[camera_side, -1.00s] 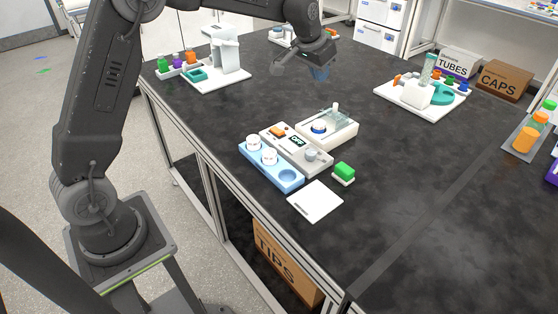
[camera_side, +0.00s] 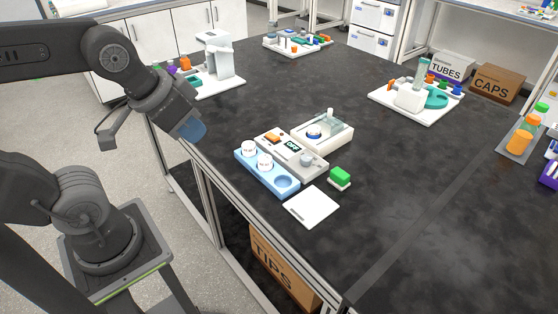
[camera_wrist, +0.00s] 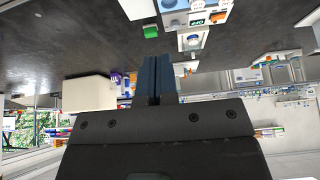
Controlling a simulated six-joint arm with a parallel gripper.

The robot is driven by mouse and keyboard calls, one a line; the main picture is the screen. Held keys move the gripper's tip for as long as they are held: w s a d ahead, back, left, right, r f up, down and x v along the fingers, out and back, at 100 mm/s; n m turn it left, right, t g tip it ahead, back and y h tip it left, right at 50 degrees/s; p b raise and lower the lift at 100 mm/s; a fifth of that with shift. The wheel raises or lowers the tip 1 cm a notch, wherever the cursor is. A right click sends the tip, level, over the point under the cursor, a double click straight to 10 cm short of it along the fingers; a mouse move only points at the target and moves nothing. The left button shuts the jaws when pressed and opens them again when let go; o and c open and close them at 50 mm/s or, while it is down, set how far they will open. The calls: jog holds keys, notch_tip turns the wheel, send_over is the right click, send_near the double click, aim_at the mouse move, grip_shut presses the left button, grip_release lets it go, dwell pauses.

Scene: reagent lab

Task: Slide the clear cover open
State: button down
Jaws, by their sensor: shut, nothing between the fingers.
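The clear cover (camera_side: 333,124) lies on top of a cream box (camera_side: 325,145) near the middle of the black bench. A small upright post stands at its far part, and a blue-and-white round part shows at the box's near side. How far the cover is open is too small to tell. My gripper (camera_side: 192,132) has blue fingers that are shut and empty. It is at the bench's left edge, well left of the box and apart from it. In the wrist view the shut fingers (camera_wrist: 158,76) show below the box (camera_wrist: 191,42).
A grey unit with a display (camera_side: 290,150) and a light blue holder with white-capped jars (camera_side: 268,170) sit left of the box. A green block (camera_side: 340,175) and a white plate (camera_side: 311,206) lie in front. A white stand (camera_side: 218,70) is behind my gripper.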

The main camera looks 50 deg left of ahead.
jog(key=w+r+m+h, duration=0.15)
jog(key=w+m, duration=0.25)
jog(key=w, duration=0.6)
jog(key=m+t+h, duration=0.1)
jog(key=m+h, duration=0.1)
jog(key=m, duration=0.8)
send_over(330, 119)
jog(key=s+a, duration=0.2)
jog(key=s, duration=0.9)
notch_tip(330, 119, down, 13)
jog(key=shift+y, duration=0.25)
jog(key=x, duration=0.9)
jog(key=shift+w+f, duration=0.15)
jog(key=shift+f, duration=0.15)
jog(key=shift+w+a+r, duration=0.1)
jog(key=shift+w+a, duration=0.1)
jog(key=shift+w, duration=0.25)
jog(key=shift+w+a+r, duration=0.1)
jog(key=shift+w+a, duration=0.05)
jog(key=shift+w, duration=0.35)
jog(key=shift+w+a, duration=0.2)
jog(key=shift+w, duration=0.65)
